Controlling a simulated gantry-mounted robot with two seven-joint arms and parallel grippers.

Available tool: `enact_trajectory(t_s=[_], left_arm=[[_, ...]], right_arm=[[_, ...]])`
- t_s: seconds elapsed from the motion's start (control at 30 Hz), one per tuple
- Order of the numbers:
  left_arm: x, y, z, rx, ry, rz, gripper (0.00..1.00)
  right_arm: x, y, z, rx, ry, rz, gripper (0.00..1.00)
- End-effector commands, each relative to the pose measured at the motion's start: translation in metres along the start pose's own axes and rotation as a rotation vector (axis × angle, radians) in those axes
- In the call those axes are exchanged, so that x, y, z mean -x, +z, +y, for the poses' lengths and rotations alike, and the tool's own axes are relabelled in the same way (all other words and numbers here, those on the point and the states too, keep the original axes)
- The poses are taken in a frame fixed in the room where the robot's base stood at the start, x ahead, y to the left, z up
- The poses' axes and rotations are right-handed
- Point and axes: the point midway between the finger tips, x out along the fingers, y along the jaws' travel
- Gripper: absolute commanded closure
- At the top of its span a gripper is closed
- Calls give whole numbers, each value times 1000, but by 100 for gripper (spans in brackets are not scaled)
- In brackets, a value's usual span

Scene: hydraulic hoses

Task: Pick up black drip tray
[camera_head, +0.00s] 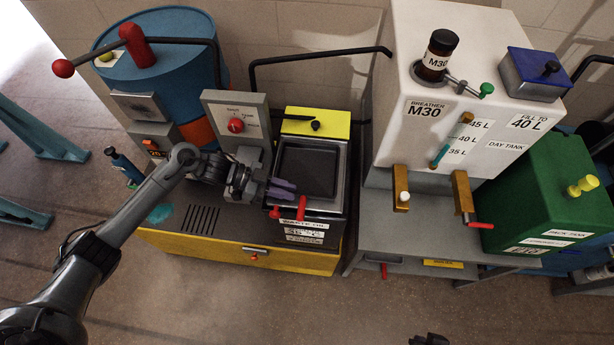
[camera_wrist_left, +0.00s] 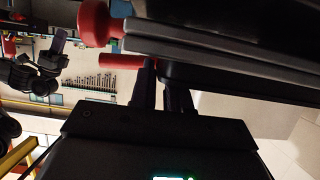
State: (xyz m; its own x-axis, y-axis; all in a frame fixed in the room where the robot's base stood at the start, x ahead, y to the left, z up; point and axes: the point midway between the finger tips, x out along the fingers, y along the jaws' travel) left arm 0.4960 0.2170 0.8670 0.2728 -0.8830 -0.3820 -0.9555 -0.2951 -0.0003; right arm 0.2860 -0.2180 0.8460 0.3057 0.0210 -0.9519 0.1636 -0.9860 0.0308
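The black drip tray (camera_head: 312,168) is a dark, shallow rectangular pan with a lighter rim. It sits on the waste-oil box (camera_head: 305,232), below a yellow panel in the head view. My left gripper (camera_head: 283,189) reaches in from the left, its fingers at the tray's near left corner beside red handles (camera_head: 301,207). In the left wrist view, the left fingers (camera_wrist_left: 164,90) point up at grey-edged slabs (camera_wrist_left: 215,50); their tips are partly hidden. I cannot tell whether they touch or pinch the rim. A dark piece at the head view's bottom edge appears to be my right gripper (camera_head: 430,340), mostly cut off.
A grey control box with a red knob (camera_head: 235,125) stands behind my left gripper. A blue drum (camera_head: 165,60) is at the back left. The white day tank (camera_head: 450,90) and green pack tank (camera_head: 555,200) stand right. Open floor lies in front.

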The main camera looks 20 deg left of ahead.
Motion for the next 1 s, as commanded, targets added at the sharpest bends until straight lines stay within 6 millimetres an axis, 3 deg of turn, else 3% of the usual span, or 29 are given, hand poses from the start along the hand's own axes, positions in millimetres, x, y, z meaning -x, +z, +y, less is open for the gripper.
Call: enact_trajectory(t_s=[0.1, 0.37, 0.5, 1.0], left_arm=[[-10, 0, 0, -1, 0, 1, 84], [-12, 0, 0, 0, 0, -1, 84], [-12, 0, 0, 0, 0, -1, 100], [-10, -3, 0, -1, -1, 0, 100]], right_arm=[[-2, 1, 1, 3, 3, -1, 100], [-2, 1, 2, 7, 6, -2, 100], [-2, 1, 2, 7, 6, -2, 100], [-1, 0, 0, 1, 1, -1, 100]])
